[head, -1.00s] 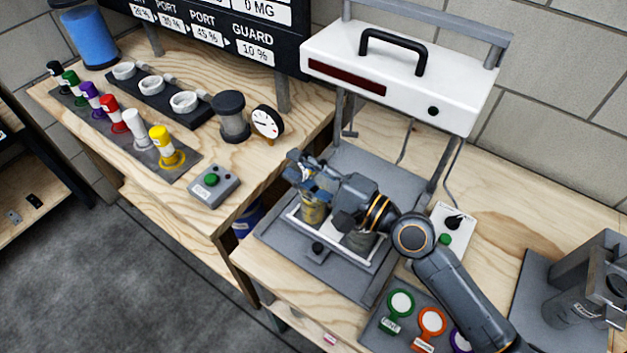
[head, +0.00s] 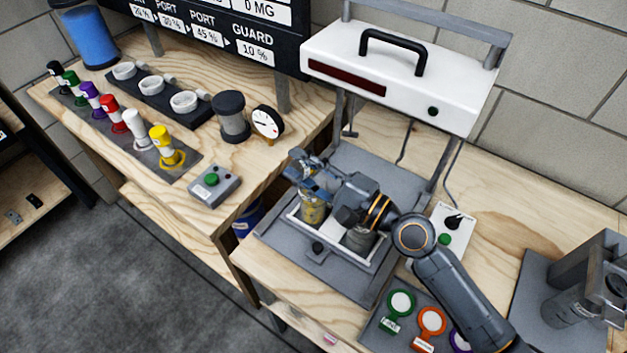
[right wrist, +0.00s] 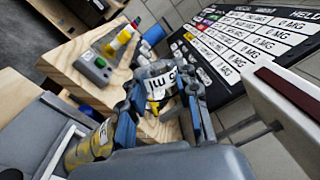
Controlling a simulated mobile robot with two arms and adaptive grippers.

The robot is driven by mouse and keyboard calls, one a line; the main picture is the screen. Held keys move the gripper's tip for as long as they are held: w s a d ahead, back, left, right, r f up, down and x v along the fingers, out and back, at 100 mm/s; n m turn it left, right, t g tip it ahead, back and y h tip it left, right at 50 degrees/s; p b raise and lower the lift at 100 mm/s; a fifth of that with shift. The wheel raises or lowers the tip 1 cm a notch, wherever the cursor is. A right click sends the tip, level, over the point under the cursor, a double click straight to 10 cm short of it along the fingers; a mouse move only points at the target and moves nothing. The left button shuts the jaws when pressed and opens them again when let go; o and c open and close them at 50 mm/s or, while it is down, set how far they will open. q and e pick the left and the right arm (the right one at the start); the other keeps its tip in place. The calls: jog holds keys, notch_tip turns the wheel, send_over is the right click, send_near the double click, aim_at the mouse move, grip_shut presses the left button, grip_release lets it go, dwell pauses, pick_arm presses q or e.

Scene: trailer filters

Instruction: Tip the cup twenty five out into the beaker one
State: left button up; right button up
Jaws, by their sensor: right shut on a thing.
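My right gripper (head: 308,172) is shut on a small grey cup (right wrist: 158,82) with a white label. In the right wrist view the label, partly readable as "ML", appears upside down, and the cup sits between the blue fingers. In the head view the fingers mostly hide the cup. A beaker with yellowish contents (head: 312,210) stands in the tray just below the gripper; it also shows in the right wrist view (right wrist: 88,150). A second, greyish beaker (head: 358,240) stands to its right. I cannot read which beaker is one. My left gripper is not in view.
A white-framed tray (head: 338,252) holds both beakers under a white overhead unit (head: 400,75). A button box (head: 213,186), a gauge (head: 267,121) and colored bottles (head: 165,145) stand on the left bench. Round colored tags (head: 401,303) lie in front.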

jog(key=shift+w+d+r+m+t, duration=0.1)
jog(key=shift+w+d+m+t, duration=0.05)
jog(key=shift+m, duration=0.6)
jog(key=shift+w+d+r+m+t, duration=0.1)
jog(key=shift+w+d+m+t, duration=0.1)
jog(key=shift+m, duration=0.5)
jog(key=shift+w+d+r+m+t, duration=0.1)
jog(key=shift+m+t, duration=0.05)
jog(key=shift+m, duration=0.6)
dwell(1.7)
dwell(0.8)
